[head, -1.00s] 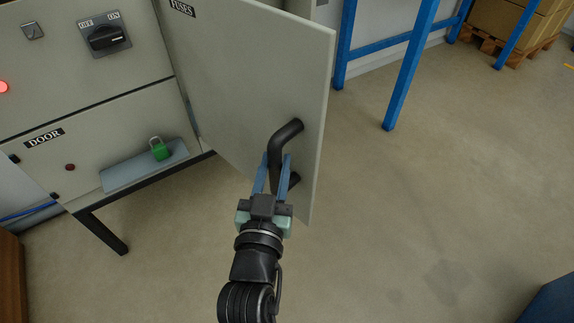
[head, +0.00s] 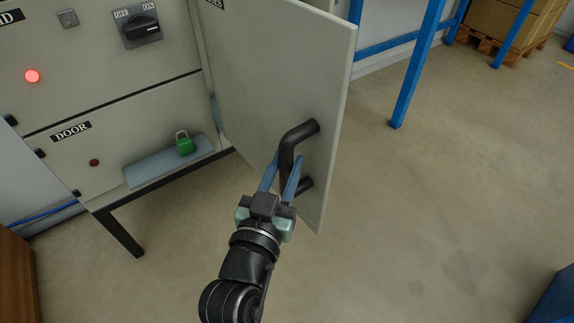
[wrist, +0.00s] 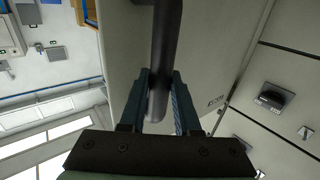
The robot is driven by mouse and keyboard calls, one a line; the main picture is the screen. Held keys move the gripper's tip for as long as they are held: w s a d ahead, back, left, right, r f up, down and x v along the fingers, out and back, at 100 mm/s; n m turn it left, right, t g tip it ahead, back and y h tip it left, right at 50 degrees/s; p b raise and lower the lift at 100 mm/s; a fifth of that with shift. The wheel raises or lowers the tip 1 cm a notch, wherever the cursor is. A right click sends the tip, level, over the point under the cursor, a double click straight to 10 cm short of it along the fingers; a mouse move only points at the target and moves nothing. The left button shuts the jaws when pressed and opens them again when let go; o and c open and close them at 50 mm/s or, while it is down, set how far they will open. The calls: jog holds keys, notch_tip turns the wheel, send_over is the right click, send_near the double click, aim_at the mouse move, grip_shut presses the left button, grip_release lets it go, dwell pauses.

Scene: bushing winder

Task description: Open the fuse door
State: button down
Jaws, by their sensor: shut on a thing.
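The fuse door (head: 270,85) is a grey panel, swung out from the cabinet and standing ajar, its FUSES label partly cut off at the top. Its black bar handle (head: 289,150) is near the free edge. My gripper (head: 281,176) is shut on the handle, one blue finger on each side of the bar. In the wrist view the handle (wrist: 164,60) runs down between the fingers, with the door (wrist: 125,40) behind it. The inside of the fuse compartment is hidden behind the door.
The cabinet front (head: 110,80) has an OFF/ON rotary switch (head: 142,27), a lit red lamp (head: 32,76) and a small shelf (head: 150,170) with a green padlock (head: 184,144). A blue rack leg (head: 412,75) stands behind the door.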

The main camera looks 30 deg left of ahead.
jog(key=shift+s+a+r, duration=0.1)
jog(key=shift+a, duration=0.35)
jog(key=c, duration=0.8)
grip_release()
jog(key=shift+o, duration=0.9)
jog(key=shift+d, duration=0.15)
jog(key=s+d+p, duration=0.2)
jog(key=s, duration=1)
jog(key=shift+s+d, duration=0.25)
jog(key=shift+s, duration=0.05)
